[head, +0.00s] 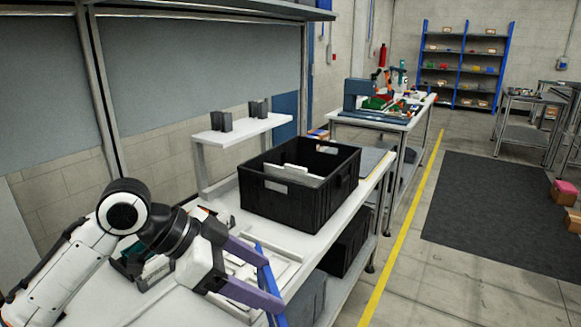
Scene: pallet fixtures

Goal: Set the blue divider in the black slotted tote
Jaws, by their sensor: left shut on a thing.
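The black tote (270,203) stands on the white workbench, open at the top, with white panels (295,173) inside it. Its inner slots are too small to tell. My left gripper (272,281), with purple fingers, is low in front of the tote, nearer to me. It is shut on the blue divider (267,272), a thin blue piece seen nearly edge-on and partly hidden by the fingers. The divider is outside the tote and apart from it. My right gripper is not in view.
White pieces (246,268) lie on the bench beside my left gripper. A dark bin with contents (130,262) is partly behind my arm. A raised white shelf (240,131) with dark blocks stands behind the tote. Another black bin (347,243) sits below the bench.

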